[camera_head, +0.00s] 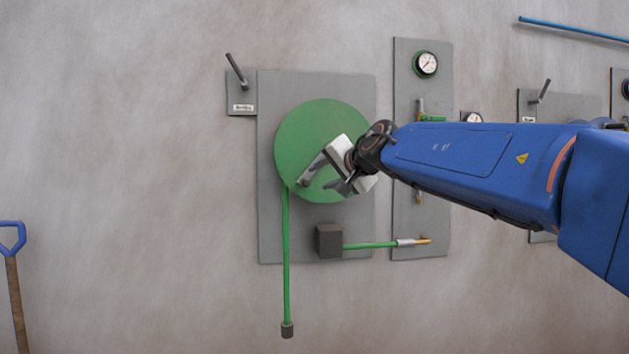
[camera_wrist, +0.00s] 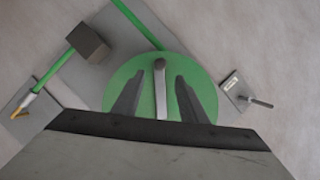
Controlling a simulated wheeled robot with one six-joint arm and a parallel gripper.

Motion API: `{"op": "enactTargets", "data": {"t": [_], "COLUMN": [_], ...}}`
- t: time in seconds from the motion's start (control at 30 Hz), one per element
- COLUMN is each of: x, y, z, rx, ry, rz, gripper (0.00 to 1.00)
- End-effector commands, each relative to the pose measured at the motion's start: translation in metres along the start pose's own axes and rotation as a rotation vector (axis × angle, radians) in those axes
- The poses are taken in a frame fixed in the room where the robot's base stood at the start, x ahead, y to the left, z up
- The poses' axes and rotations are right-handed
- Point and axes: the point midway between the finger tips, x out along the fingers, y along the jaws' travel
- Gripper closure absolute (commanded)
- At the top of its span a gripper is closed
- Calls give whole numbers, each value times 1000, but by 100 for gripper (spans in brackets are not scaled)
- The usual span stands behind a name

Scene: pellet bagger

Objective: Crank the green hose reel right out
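The green hose reel (camera_head: 297,137) is a round disc on a grey wall plate (camera_head: 268,225). A green hose (camera_head: 286,255) hangs straight down from its left side to a dark end piece. My gripper (camera_head: 325,174) is in front of the lower right of the disc and hides part of it. In the wrist view, the reel's pale grey crank (camera_wrist: 160,92) lies between the two dark fingers of my gripper (camera_wrist: 160,80). Gaps show on both sides of the crank, so the fingers are open around it. Whether they reach its knob is unclear.
A dark box (camera_head: 328,241) below the reel has a short green hose ending in a fitting (camera_head: 405,243). A labelled lever plate (camera_head: 240,93) is at upper left. A gauge panel (camera_head: 407,75) stands close at the right, behind my arm. A blue-handled shovel (camera_head: 12,240) is far left.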

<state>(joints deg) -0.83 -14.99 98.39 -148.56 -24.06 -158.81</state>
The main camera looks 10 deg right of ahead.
Motion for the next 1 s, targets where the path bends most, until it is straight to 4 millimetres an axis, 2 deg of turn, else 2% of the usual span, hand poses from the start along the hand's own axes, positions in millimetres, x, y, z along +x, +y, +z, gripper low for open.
{"op": "enactTargets", "data": {"t": [0.03,0.2,0.4,0.87,1.0], "x": [-12,-40,-60,-64,-58], "y": [-1,0,0,1,4], "z": [-1,-1,0,1,8], "rx": [0,0,0,10,164], "ry": [3,3,1,-1,-29], "rz": [-2,0,1,0,-13], "gripper": [61,61,61,61,61]}}
